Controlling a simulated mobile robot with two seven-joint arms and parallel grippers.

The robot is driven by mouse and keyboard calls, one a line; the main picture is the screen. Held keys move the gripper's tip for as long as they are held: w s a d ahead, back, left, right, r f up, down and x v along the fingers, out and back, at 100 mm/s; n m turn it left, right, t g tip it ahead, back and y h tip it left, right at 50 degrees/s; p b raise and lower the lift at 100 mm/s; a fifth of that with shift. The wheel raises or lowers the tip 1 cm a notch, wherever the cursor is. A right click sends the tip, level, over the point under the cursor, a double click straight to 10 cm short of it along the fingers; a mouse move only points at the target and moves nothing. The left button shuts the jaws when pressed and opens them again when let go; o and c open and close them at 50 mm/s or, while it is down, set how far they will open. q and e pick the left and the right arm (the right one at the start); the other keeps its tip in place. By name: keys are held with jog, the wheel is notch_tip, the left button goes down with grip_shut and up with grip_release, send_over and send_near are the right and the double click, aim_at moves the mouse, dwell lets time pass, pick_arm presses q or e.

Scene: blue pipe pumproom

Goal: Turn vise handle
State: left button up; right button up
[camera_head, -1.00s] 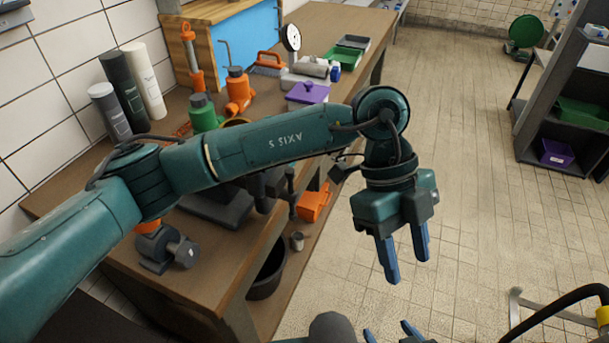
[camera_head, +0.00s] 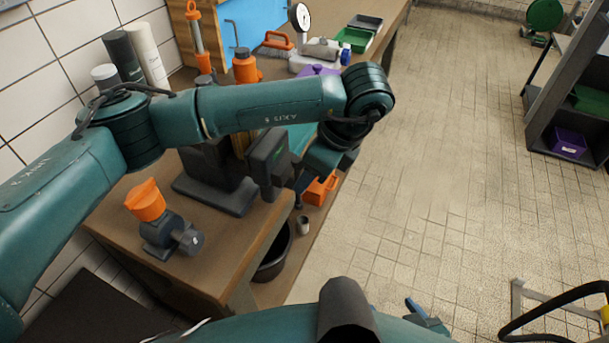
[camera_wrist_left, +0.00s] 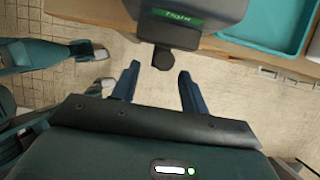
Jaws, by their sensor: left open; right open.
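The dark grey vise (camera_head: 268,160) stands on the wooden bench, partly hidden behind my left arm. In the left wrist view the vise body (camera_wrist_left: 195,10) carries a green label reading "Tight". A dark bar end with a knob, apparently the vise handle (camera_wrist_left: 161,60), hangs below that label. My left gripper (camera_wrist_left: 158,82) is open, its two blue fingers on either side of the knob's line, with no clear contact visible. In the head view my left gripper (camera_head: 300,188) is just right of the vise, mostly hidden. My right gripper (camera_head: 424,312) is open at the bottom edge, partly cut off.
An orange-topped grey tool (camera_head: 165,222) stands on the near bench. Bottles, a gauge (camera_head: 299,17) and a green tray (camera_head: 354,39) are further back. A black bucket (camera_head: 273,258) and orange box (camera_head: 320,187) are below the bench edge.

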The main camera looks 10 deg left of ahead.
aim_at(293, 183)
pick_arm(q)
jog(key=x, duration=0.3)
grip_shut()
dwell(0.6)
